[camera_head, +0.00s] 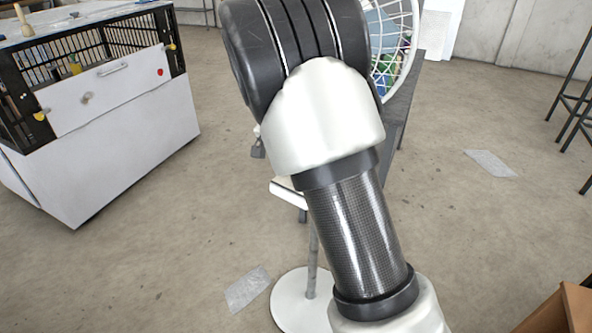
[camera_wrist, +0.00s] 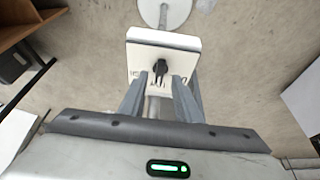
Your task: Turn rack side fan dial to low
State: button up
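The fan's white control box (camera_wrist: 165,50) shows in the wrist view, with a black dial (camera_wrist: 160,67) on its face. Small dark marks sit around the dial, too small to read, and I cannot tell its setting. My gripper (camera_wrist: 160,84) is open, with one grey finger on each side of the dial's lower part. I cannot tell whether either finger touches it. In the head view my arm hides the gripper and dial. The fan's white wire cage (camera_head: 410,35) shows behind my arm, and its pole (camera_head: 313,262) and round white base (camera_head: 292,304) show below.
A white cabinet (camera_head: 130,135) with a black barred top section stands at the left. A wooden piece (camera_head: 575,310) is at the lower right, and dark stool legs (camera_head: 575,115) are at the right edge. Grey sheets (camera_head: 248,289) lie on the floor, otherwise largely clear.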

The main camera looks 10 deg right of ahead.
jog(key=p+v, duration=0.1)
jog(key=v, duration=1.3)
jog(key=shift+s+r, duration=0.1)
jog(key=shift+r, duration=0.05)
jog(key=s+d+r+n+t+y+p, duration=0.1)
jog(key=s+r+n+p, duration=0.3)
jog(key=s, duration=1)
jog(key=s+d+r+n+t+y+p, duration=0.1)
jog(key=s+d+r+n+y+p, duration=0.1)
jog(key=s+d+r+n+p, duration=0.2)
jog(key=s+r+n+p, duration=0.1)
jog(key=s+r+p, duration=0.2)
jog(key=s+r, duration=0.4)
jog(key=shift+s+r+t+p, duration=0.15)
jog(key=shift+s+t+p, duration=0.2)
jog(key=shift+s, duration=1.5)
jog(key=shift+d, duration=0.15)
